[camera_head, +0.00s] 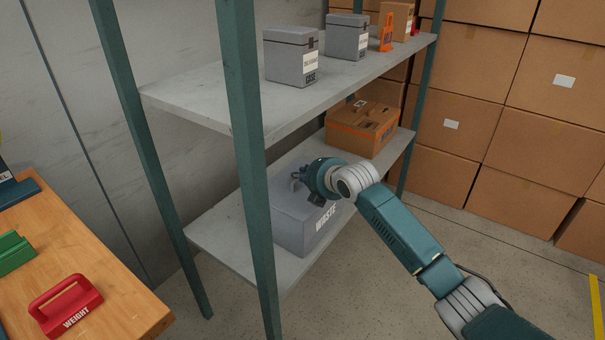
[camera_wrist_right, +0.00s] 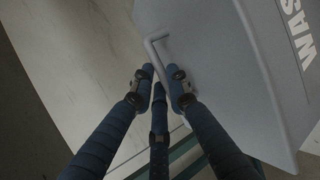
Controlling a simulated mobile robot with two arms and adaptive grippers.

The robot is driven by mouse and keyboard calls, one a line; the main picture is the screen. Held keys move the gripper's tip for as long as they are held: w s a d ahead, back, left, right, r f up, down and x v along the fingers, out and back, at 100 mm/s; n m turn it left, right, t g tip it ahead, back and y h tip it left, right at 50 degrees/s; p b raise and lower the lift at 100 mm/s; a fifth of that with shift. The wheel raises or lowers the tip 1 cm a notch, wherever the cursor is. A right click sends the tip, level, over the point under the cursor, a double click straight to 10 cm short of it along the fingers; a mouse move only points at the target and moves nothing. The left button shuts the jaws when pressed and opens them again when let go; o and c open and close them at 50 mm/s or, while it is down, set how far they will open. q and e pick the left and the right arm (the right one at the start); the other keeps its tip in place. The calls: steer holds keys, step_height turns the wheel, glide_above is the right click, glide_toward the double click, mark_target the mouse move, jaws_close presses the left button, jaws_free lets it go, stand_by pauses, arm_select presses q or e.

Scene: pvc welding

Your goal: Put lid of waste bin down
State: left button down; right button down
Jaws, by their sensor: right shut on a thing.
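The grey waste bin (camera_head: 292,227), marked WASTE, stands on the lower shelf in the head view. My right gripper (camera_head: 300,178) is at its top, reaching in from the right. In the right wrist view, the bin's grey surface with part of its lettering (camera_wrist_right: 250,60) fills the right side. A thin bent grey handle (camera_wrist_right: 156,46) runs down between the fingers of my right gripper (camera_wrist_right: 162,77), which is shut on it. My gripper and arm hide part of the bin's top, so I cannot tell exactly how the lid sits. My left gripper is not in view.
A shelf post (camera_head: 245,150) stands close in front of the bin's left side. The upper shelf (camera_head: 205,92) is above, with grey boxes (camera_head: 290,57). A cardboard box (camera_head: 362,128) is behind the bin. A wooden table (camera_head: 110,290) holds a red weight (camera_head: 66,305).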

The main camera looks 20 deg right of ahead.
steer(key=shift+f, duration=0.1)
steer(key=c, duration=1.7)
jaws_free()
